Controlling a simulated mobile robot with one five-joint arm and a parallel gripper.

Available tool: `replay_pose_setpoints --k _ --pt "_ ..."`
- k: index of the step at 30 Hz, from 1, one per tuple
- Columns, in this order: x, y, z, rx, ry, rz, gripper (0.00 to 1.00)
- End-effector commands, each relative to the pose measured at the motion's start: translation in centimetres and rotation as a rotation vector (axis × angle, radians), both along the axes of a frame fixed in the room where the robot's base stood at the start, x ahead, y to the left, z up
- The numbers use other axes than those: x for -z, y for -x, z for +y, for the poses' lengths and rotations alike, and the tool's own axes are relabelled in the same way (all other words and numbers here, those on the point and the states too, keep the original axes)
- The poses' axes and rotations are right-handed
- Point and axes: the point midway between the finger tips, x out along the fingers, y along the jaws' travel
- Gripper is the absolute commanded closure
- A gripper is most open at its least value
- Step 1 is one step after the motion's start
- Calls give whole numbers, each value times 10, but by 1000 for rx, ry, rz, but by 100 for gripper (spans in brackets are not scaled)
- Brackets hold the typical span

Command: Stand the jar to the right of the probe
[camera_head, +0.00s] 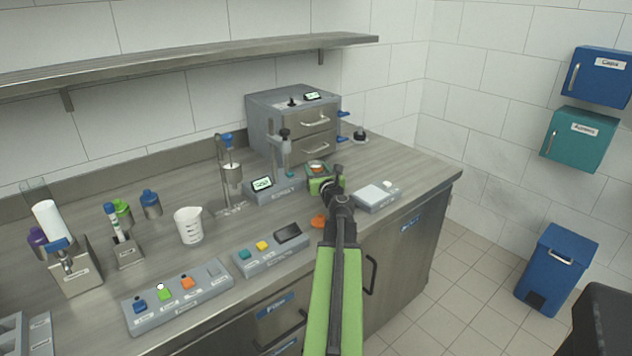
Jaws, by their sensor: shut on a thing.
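My gripper (323,183) is over the right part of the counter, shut on what looks like the jar (316,167). Only a small top part of the jar shows, with an orange-red tint; the green jaws and the arm hide most of it. The probe (286,152) hangs upright on a grey stand with a black knob, just left of my gripper. Its grey base with a lit display (262,184) is below. The jar is to the right of the probe; I cannot tell whether it touches the counter.
A grey pad device (376,195) stands close on the right. An orange lid-like piece (318,220) lies in front. A drawer cabinet (292,120) is behind. A beaker (189,225), a button panel (178,297) and capped bottles (150,203) are left.

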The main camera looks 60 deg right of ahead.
Motion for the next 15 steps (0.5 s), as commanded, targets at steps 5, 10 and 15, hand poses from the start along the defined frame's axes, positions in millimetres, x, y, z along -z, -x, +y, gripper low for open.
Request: replay_pose_setpoints --k 5,10,15 --pt "37 0 0 -1 0 0 100" --pt "33 0 0 -1 0 0 100" --pt "36 -1 1 -2 0 0 100"
